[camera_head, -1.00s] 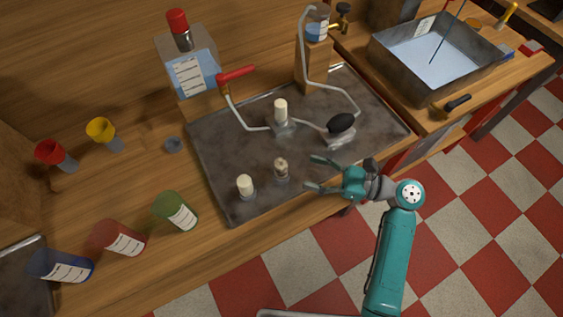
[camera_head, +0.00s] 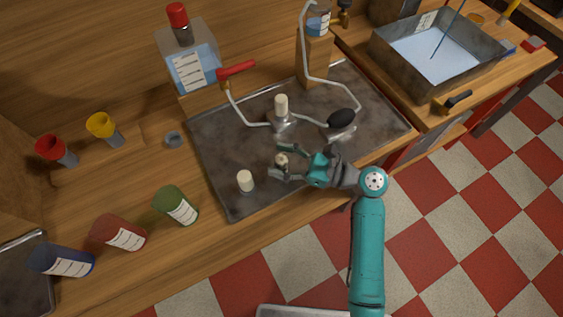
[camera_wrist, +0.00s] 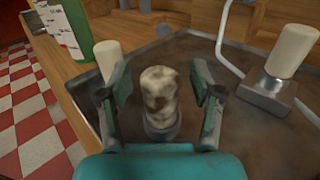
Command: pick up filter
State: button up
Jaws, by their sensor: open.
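A stained, brown-spotted cream filter (camera_head: 282,158) stands upright in a small metal holder on the dark metal tray (camera_head: 222,150). My gripper (camera_head: 281,161) is open, with one finger on each side of this filter. In the wrist view the stained filter (camera_wrist: 160,92) stands between the open fingers of my gripper (camera_wrist: 161,88), with a visible gap on both sides. A clean cream filter (camera_head: 245,180) stands to the left on the tray. Another clean cream filter (camera_head: 281,105) stands in a metal fitting farther back, joined to the tubing.
A black-knobbed part (camera_head: 341,119) and bent white tubing (camera_head: 243,119) are behind my gripper. Green (camera_head: 176,206), red (camera_head: 119,233) and blue (camera_head: 62,261) cups stand at the left. A water basin (camera_head: 433,55) is at the back right.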

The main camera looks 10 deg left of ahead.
grip_shut()
